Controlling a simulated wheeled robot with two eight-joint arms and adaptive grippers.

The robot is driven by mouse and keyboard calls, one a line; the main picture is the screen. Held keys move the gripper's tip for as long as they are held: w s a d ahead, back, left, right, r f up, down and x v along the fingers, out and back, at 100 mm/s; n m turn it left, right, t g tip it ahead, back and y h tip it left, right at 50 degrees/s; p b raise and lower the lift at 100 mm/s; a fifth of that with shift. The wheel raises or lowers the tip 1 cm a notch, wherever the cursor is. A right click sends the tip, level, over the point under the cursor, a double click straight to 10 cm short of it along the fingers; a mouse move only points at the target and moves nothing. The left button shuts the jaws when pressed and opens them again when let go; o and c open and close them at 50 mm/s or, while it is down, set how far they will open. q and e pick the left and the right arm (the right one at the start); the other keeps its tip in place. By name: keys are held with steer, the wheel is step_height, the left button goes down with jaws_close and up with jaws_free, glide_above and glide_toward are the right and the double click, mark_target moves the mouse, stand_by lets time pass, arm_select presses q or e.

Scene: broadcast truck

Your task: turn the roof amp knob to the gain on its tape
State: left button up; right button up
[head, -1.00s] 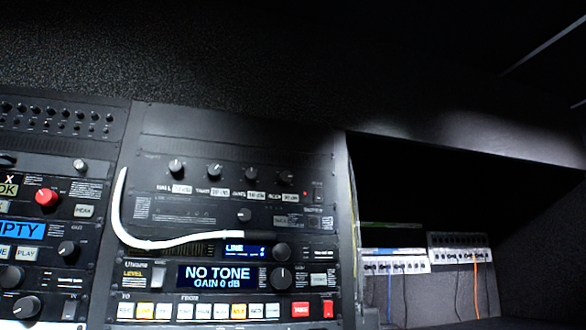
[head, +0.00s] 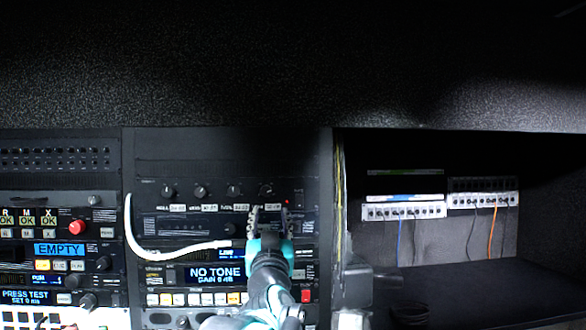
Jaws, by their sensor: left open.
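The amp panel (head: 146,216) has a row of dark knobs with white tape labels under them. The rightmost knob (head: 267,190) appears to be the roof one; the writing on its tape (head: 273,207) is too small to read now. My left gripper (head: 271,214) is open and empty, fingers pointing up the picture at the panel. Its fingertips are just below the rightmost knob in the picture, one on each side of its column. I see no contact with the knob. The gripper hides part of the panel beneath. My right gripper is not in view.
A white cable (head: 180,246) curves across the rack left of my gripper. Below it a display (head: 216,274) reads NO TONE, GAIN 0 dB. Another rack with a red knob (head: 77,227) stands at left. A dark recess with patch strips (head: 404,211) opens at right.

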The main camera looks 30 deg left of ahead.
mark_target(266, 194)
arm_select(q)
steer(key=x, duration=0.2)
steer(key=p+x, duration=0.1)
steer(key=x, duration=0.2)
steer(key=r+p+x, duration=0.1)
steer(key=x, duration=0.2)
steer(key=shift+s+a, duration=0.2)
steer(key=shift+a, duration=0.3)
jaws_close()
